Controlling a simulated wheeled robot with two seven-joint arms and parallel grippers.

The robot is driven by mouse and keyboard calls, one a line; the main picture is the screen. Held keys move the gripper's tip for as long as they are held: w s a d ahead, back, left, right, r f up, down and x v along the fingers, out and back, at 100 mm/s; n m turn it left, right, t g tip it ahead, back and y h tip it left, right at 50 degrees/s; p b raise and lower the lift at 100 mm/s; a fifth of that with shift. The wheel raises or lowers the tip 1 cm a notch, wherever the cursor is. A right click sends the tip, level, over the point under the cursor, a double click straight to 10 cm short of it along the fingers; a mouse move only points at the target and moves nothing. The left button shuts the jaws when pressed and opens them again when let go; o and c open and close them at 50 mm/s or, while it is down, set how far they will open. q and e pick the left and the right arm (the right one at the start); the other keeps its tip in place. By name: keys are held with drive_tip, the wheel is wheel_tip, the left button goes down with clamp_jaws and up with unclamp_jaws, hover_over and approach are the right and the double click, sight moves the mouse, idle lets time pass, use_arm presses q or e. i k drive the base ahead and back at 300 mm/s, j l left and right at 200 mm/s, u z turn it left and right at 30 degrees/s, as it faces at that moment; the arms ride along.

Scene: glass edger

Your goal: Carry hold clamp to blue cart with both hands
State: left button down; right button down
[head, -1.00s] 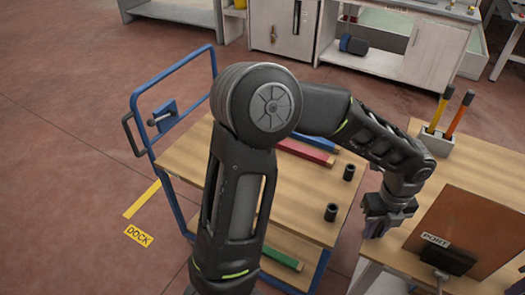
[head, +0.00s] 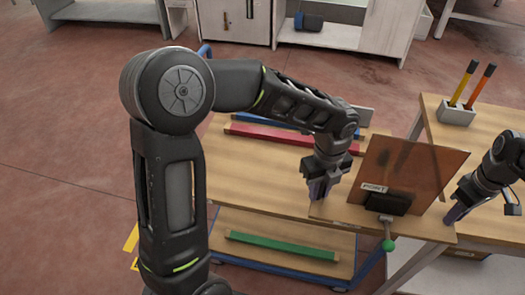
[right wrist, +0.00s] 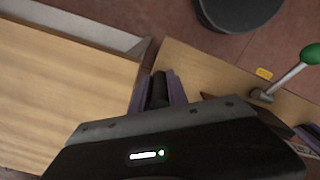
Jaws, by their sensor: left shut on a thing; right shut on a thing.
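The hold clamp has a wooden base (head: 345,214), an upright brown panel (head: 412,172) with a small white label, a black clamp body and a lever with a green knob (head: 389,245). The lever and knob also show in the right wrist view (right wrist: 312,54). My left gripper (head: 322,190) is shut at the base's left end. My right gripper (head: 455,212) is shut at its right end. In the right wrist view, its fingers (right wrist: 158,92) close around a black post. The blue cart (head: 255,180) has a wooden top, partly behind my left arm; the base overlaps its right side.
A red bar (head: 270,134) and a blue bar (head: 262,118) lie on the cart top. A green bar (head: 283,246) lies on its lower shelf. The wooden table (head: 495,120) at right holds a grey block (head: 456,113) with yellow and orange tools. The cart top's front looks clear.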

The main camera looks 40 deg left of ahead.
sight(284, 177)
drive_tip(key=i+j, duration=0.1)
drive_tip(key=j, duration=1)
drive_tip(key=i+j, duration=0.15)
drive_tip(key=j, duration=0.4)
